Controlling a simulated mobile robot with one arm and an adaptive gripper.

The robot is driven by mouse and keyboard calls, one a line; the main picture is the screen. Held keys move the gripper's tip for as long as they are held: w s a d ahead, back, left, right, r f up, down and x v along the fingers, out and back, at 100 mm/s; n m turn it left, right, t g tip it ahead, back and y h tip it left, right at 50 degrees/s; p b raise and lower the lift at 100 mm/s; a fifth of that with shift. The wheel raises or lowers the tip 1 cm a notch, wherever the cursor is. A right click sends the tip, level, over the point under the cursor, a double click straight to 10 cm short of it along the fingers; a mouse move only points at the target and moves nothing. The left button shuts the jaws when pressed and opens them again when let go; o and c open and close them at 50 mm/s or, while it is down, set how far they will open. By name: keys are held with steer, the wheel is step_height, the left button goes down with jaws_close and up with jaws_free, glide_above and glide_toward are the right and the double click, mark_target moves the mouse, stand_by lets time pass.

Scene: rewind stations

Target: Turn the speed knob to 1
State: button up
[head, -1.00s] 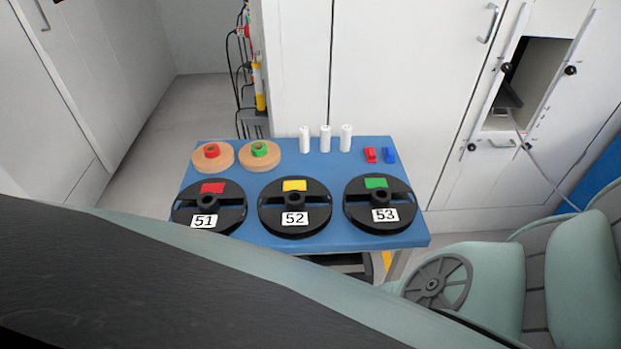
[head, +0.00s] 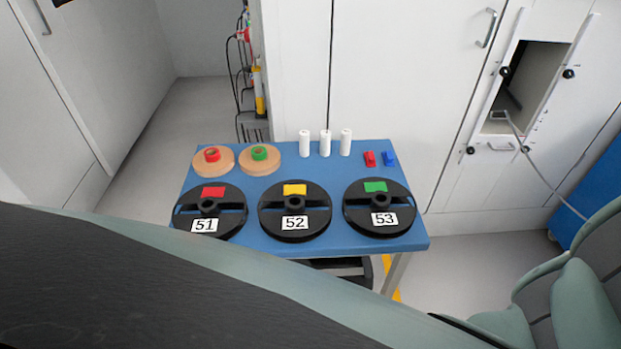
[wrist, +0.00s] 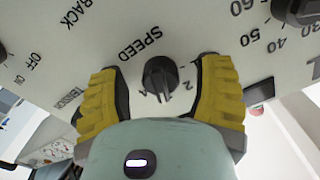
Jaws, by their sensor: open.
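The speed knob (wrist: 160,76) is a small black knob on a pale panel (wrist: 210,25), below the word SPEED in the wrist view. The panel appears tilted and its lettering is rotated. A 2 shows to the knob's right and other small marks lie below it; its exact setting is too small to tell. My gripper (wrist: 158,68) is open, with one yellow finger on each side of the knob. A gap shows between the knob and each finger, so they look apart from it. The knob and gripper fingertips are not visible in the head view.
Another black knob (wrist: 298,10) with a scale of tens sits at upper right in the wrist view; an ON/OFF marking is at left. In the head view, a blue table (head: 262,222) holds several reels, rolls and clips. Open floor (head: 470,268) lies to its right.

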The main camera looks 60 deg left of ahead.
steer(key=shift+o, duration=0.2)
steer(key=shift+w, duration=0.15)
jaws_close()
stand_by(0.4)
